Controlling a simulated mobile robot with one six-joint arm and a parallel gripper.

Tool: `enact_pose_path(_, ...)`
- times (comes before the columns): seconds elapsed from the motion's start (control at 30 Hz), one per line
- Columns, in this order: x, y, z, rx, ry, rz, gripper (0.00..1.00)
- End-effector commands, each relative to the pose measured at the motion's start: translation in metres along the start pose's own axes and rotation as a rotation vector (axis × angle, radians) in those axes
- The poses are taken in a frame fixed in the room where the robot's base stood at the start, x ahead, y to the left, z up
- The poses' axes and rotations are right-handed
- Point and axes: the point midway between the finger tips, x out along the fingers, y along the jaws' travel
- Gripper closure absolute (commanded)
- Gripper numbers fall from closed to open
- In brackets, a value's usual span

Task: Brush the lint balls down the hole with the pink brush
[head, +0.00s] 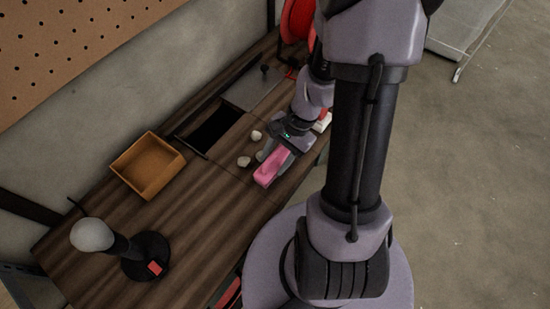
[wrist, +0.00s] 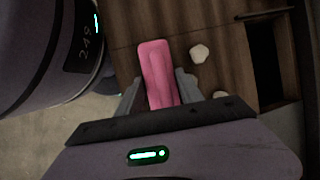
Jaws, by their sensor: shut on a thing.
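The pink brush (head: 272,167) is low over or on the wooden table, near its front edge. My gripper (head: 277,152) is shut on the brush; in the wrist view the fingers sit on both sides of the pink brush (wrist: 156,72). Two whitish lint balls, one nearer the front (head: 243,162) and one farther back (head: 256,135), lie on the table between the brush and the hole. In the wrist view they lie right of the brush, one clear (wrist: 199,53) and one partly hidden (wrist: 220,94). The dark rectangular hole (head: 208,130) is behind them, also in the wrist view (wrist: 266,62).
An orange-brown open box (head: 146,165) stands left of the hole. A lamp (head: 92,235) on a dark base stands at the table's left end. A grey plate (head: 250,90) lies right of the hole, with a red reel (head: 297,20) beyond. The table between box and brush is clear.

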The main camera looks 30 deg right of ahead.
Motion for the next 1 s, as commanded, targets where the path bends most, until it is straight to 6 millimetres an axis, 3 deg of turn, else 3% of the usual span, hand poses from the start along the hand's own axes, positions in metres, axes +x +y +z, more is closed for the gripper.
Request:
enact_pose_path(0.53, 0.0, -0.002, 0.0, -0.001, 0.0, 0.0, 0.89)
enact_pose_path(1.0, 0.007, -0.047, -0.003, -0.002, 0.0, 0.0, 0.89)
